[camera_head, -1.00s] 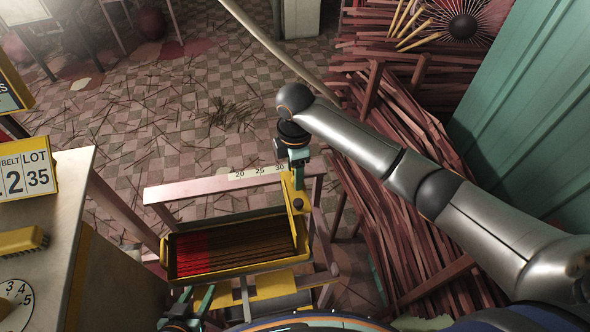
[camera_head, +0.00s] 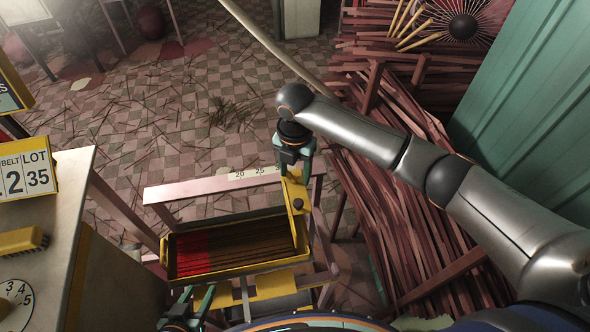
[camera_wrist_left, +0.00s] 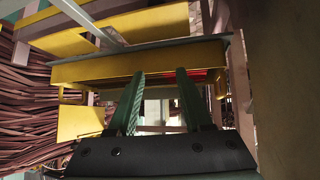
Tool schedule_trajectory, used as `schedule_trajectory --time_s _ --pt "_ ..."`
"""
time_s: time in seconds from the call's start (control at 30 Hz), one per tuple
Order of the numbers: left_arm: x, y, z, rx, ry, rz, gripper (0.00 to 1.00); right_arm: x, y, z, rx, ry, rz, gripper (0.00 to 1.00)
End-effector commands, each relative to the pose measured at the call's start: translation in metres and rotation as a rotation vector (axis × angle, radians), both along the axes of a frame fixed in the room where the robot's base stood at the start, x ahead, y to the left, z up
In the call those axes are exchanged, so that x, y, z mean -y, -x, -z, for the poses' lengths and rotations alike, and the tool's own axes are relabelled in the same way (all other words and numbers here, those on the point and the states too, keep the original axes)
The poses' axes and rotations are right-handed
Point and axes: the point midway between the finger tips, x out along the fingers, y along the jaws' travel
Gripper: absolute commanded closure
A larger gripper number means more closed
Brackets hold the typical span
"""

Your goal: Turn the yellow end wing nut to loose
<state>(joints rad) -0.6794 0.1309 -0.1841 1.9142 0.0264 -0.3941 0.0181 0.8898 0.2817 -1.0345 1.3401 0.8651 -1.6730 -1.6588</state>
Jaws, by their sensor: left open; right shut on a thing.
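My right gripper (camera_head: 294,168) points down at the top of the yellow end bracket (camera_head: 297,196), at the right end of the incense tray. It is shut on the yellow end wing nut there, which its teal fingers mostly hide. A dark round knob (camera_head: 298,205) sits lower on the bracket. The yellow-rimmed tray (camera_head: 222,271) holds red and brown sticks; its yellow side also shows in the left wrist view (camera_wrist_left: 100,69). My left gripper (camera_head: 193,300) is open below the tray's front left. In the left wrist view its two teal fingers (camera_wrist_left: 156,80) are apart, with nothing gripped between them.
A pinkish frame with a number scale (camera_head: 252,174) runs behind the tray. A bench with a yellow brush (camera_head: 22,241) and a number sign (camera_head: 28,176) stands at left. Bundled sticks (camera_head: 400,190) lie at right. The checkered floor behind is open, with scattered sticks.

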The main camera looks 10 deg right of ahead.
Motion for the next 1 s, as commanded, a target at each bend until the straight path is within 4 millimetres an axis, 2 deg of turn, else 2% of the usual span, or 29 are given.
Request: schedule_trajectory --time_s 0.3,0.8,0.83,1.0 --pt "-0.0001 0.0000 -0.0003 0.000 0.000 0.000 0.50 -0.0009 -0.0009 -0.0019 0.004 -0.003 -0.103 0.98" --pt "-0.0001 -0.0001 -0.0003 0.000 0.000 0.000 0.50 -0.0010 -0.0008 -0.0018 0.003 -0.004 -0.118 0.98" --pt "-0.0001 -0.0001 -0.0003 0.000 0.000 0.000 0.50 -0.0010 -0.0008 -0.0018 0.002 -0.003 -0.118 0.39" --pt "-0.0001 -0.0001 -0.0003 0.000 0.000 0.000 0.50 -0.0007 -0.0005 -0.0012 0.002 -0.002 -0.117 0.20"
